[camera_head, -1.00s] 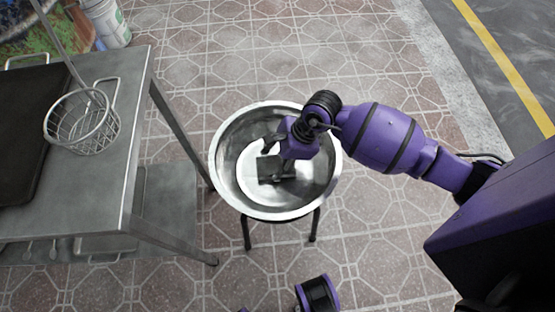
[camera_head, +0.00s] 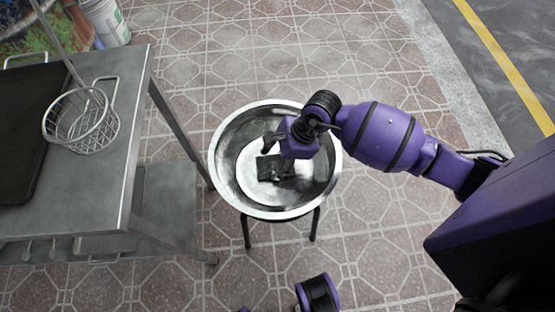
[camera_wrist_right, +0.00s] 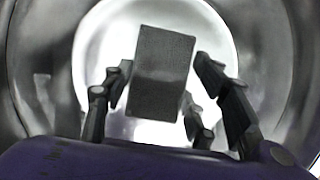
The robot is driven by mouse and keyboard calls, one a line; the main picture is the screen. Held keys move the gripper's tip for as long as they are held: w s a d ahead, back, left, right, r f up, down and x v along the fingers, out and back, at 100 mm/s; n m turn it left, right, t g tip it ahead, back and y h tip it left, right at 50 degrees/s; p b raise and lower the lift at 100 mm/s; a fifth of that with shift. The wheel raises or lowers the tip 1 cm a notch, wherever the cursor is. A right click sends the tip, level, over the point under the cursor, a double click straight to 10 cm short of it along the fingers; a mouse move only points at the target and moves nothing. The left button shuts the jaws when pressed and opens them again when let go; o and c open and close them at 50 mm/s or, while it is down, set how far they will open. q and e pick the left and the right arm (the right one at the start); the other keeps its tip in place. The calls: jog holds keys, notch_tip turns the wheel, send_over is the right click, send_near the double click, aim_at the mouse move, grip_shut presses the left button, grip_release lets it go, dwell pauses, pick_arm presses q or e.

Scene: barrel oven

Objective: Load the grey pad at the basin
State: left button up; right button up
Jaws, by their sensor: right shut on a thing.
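A round shiny metal basin (camera_head: 228,180) stands on dark legs in the middle of the head view, with a pale area inside. My right gripper (camera_head: 276,152) reaches down into the basin from the right. The grey pad (camera_head: 272,169) is low inside the basin at the gripper's fingers. In the wrist view the pad (camera_wrist_right: 160,75) is a grey block, slightly tilted, between the dark fingers of my right gripper (camera_wrist_right: 163,85), which is shut on it. Whether the pad touches the basin's bottom cannot be told. My left gripper is not in view.
A steel table (camera_head: 105,190) stands at the left, with a wire basket (camera_head: 80,122) and a dark board (camera_head: 28,125) on it. A white bucket (camera_head: 107,22) stands at the upper left. Tiled floor around the basin is open.

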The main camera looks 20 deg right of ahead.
aim_at(271, 164)
dwell(0.4)
notch_tip(271, 164, up, 3)
jog(key=p, duration=0.2)
jog(key=shift+r+p, duration=0.15)
jog(key=shift+p, duration=0.15)
jog(key=shift+r+p, duration=1.45)
jog(key=shift+r, duration=0.4)
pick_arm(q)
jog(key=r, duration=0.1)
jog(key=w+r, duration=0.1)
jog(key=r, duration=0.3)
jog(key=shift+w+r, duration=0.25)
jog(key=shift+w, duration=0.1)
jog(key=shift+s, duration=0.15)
